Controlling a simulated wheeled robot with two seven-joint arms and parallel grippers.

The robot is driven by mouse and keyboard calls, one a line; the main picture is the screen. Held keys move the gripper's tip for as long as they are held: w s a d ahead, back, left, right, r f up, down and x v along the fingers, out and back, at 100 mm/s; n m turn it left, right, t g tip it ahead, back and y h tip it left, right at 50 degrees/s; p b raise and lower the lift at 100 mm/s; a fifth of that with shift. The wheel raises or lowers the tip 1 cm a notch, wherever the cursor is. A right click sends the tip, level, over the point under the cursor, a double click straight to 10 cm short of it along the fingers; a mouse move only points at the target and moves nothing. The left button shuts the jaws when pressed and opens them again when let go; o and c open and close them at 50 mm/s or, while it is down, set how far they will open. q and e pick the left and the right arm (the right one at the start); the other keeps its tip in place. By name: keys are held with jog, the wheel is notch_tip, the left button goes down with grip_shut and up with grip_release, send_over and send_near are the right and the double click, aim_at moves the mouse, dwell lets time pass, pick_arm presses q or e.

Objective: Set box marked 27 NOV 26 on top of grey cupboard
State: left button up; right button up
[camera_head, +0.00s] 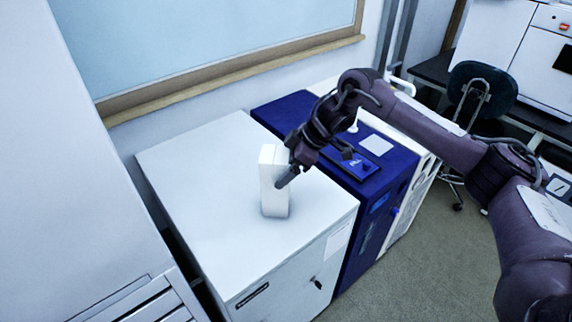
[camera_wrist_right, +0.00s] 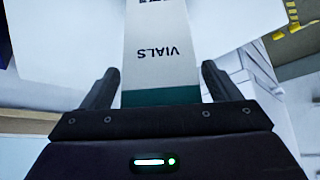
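A tall white box (camera_head: 274,184) stands upright on the white-grey top of the cupboard (camera_head: 200,185). In the right wrist view the box (camera_wrist_right: 160,45) shows the word VIALS upside down and a dark green band. More print at the picture's top edge is cut off, so I cannot read a date. My right gripper (camera_head: 287,168) is at the upper right side of the box. In the wrist view its two fingers (camera_wrist_right: 160,85) are spread on either side of the box, with narrow gaps showing. My left gripper is in no view.
A dark blue cabinet (camera_head: 395,165) stands right of the cupboard, with a small blue item (camera_head: 357,166) and a pale panel (camera_head: 376,144) on top. A tall white unit (camera_head: 60,200) is at left. The cupboard top around the box is clear. A dark chair (camera_head: 483,85) stands behind.

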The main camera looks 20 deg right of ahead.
jog(key=v, duration=1.2)
jog(key=shift+b, duration=0.35)
